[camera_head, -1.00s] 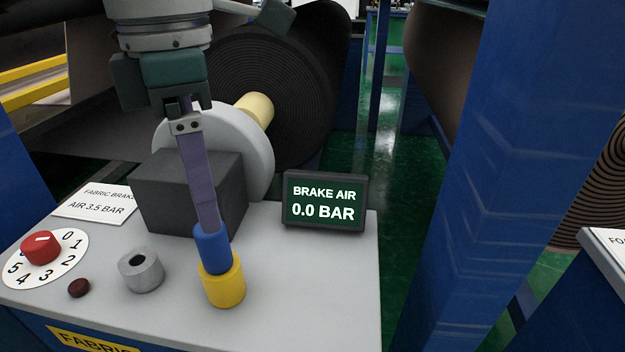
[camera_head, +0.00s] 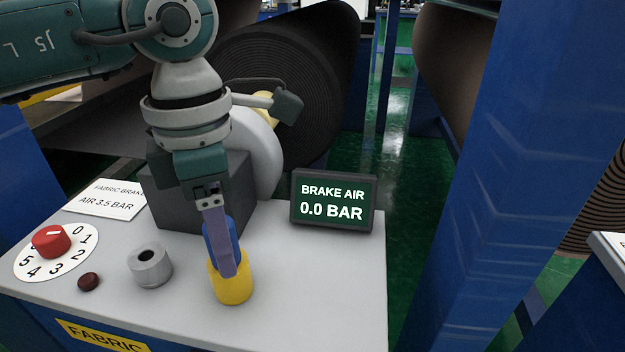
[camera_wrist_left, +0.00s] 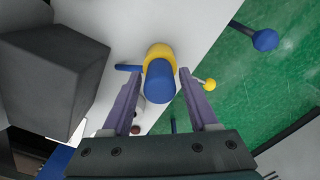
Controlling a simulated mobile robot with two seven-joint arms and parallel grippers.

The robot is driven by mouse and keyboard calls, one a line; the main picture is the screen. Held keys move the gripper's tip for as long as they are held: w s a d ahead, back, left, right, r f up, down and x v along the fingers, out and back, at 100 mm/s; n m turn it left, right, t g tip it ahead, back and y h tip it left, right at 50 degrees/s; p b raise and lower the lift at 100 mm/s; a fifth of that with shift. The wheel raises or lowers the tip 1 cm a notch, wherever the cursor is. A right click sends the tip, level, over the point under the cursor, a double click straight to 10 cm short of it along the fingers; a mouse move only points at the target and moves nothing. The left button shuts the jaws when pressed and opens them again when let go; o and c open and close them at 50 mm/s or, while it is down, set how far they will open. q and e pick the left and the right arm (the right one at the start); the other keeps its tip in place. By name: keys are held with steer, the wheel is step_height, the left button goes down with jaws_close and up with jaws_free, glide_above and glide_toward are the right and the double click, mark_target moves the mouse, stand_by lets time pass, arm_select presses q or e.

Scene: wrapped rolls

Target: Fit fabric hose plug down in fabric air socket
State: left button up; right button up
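The blue hose plug (camera_head: 212,240) stands upright in a yellow cylinder (camera_head: 232,291) on the grey bench top. A grey metal socket (camera_head: 150,266) with a dark round hole stands to its left, its hole empty. My left gripper (camera_head: 228,272) is down at the plug, pointing downward, its purple fingers beside the blue body. In the left wrist view the plug (camera_wrist_left: 159,82) lies between the two spread fingers, with visible gaps on both sides. The near finger hides part of the plug in the head view. My right gripper is out of view.
A display (camera_head: 333,201) reads BRAKE AIR 0.0 BAR. A dark block (camera_head: 180,212) stands behind the plug. A red dial (camera_head: 51,241), a dark red button (camera_head: 88,282) and an AIR 3.5 BAR sign (camera_head: 110,199) are at left. The bench top right of the yellow cylinder is clear.

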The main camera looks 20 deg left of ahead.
arm_select(q)
jaws_close()
stand_by(0.5)
